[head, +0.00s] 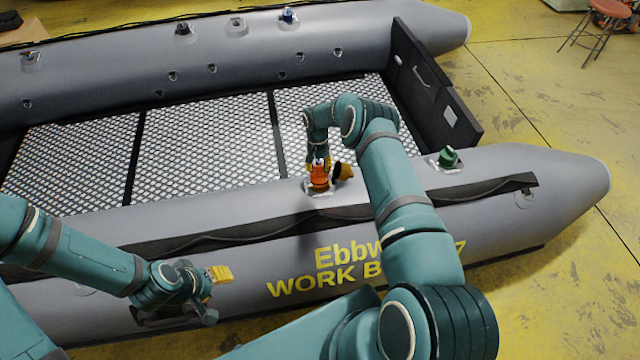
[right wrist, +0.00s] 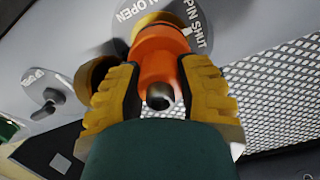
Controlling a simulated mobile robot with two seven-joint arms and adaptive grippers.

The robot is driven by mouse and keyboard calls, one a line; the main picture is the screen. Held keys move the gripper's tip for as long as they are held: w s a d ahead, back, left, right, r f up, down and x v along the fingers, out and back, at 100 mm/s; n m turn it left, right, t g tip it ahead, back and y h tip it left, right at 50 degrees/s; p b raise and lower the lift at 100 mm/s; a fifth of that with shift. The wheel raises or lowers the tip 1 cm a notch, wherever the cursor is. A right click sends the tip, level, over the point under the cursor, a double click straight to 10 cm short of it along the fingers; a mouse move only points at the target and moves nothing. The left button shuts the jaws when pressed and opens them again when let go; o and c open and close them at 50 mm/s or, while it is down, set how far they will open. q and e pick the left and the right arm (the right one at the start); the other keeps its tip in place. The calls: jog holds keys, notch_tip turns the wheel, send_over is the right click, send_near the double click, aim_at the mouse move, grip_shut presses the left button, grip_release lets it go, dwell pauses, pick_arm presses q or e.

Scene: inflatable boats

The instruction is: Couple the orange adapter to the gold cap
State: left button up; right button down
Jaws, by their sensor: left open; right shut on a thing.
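The orange adapter (head: 319,178) stands roughly upright at a valve on the top of the near grey tube. My right gripper (head: 318,164) reaches down from above and is shut on it. In the right wrist view the adapter (right wrist: 160,65) sits between the yellow fingers (right wrist: 158,88), its open dark end facing the camera. The gold cap (head: 343,172) lies tilted just right of the adapter; in the wrist view it (right wrist: 88,75) is partly behind a finger. A gold rim (right wrist: 150,20) shows at the adapter's far end; whether they are locked together cannot be told. My left gripper (head: 219,274) is open and empty.
A grey disc (right wrist: 195,15) marked with spin open and shut lettering surrounds the valve. A green-capped valve (head: 447,158) stands farther right on the same tube. A black strap (head: 250,232) runs along the tube's side. The mesh floor (head: 200,150) is clear.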

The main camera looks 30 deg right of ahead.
jog(key=shift+s+f, duration=0.2)
jog(key=shift+f, duration=0.65)
dwell(0.7)
jog(key=m, duration=0.4)
dwell(0.4)
jog(key=shift+m, duration=1.2)
jog(key=shift+a+m, duration=0.1)
jog(key=shift+m, duration=0.8)
